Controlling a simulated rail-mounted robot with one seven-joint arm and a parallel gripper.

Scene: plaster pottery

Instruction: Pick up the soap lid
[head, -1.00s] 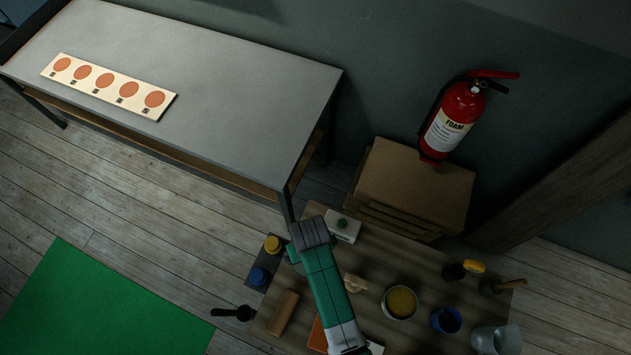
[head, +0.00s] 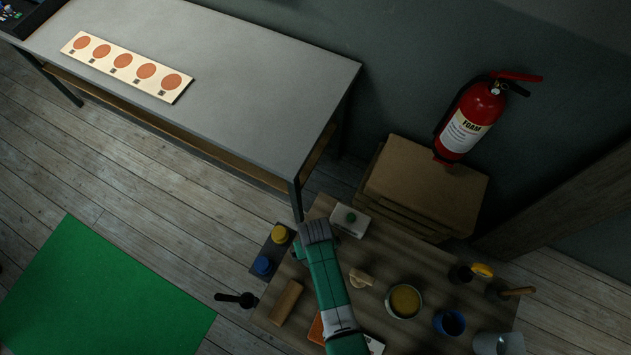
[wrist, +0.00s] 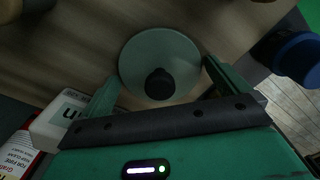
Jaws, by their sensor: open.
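A round pale grey-green lid with a dark knob, which I take to be the soap lid (wrist: 150,50), lies flat on the wooden tabletop in the wrist view. My gripper (wrist: 160,72) is open, with one green finger on each side of the lid's near part. The knob is between the fingers, close to the palm. I cannot tell the exact height of the fingertips or whether they touch the lid. In the head view my gripper (head: 316,232) is over the table's upper left part, and the lid is hidden beneath it.
A white box (head: 350,220) stands close to the gripper's right. Yellow (head: 279,234) and blue (head: 263,265) pots stand on its left. A wooden block (head: 286,302), a yellow-filled bowl (head: 404,300) and a blue cup (head: 449,322) share the wooden table. The grey bench (head: 230,90) is behind.

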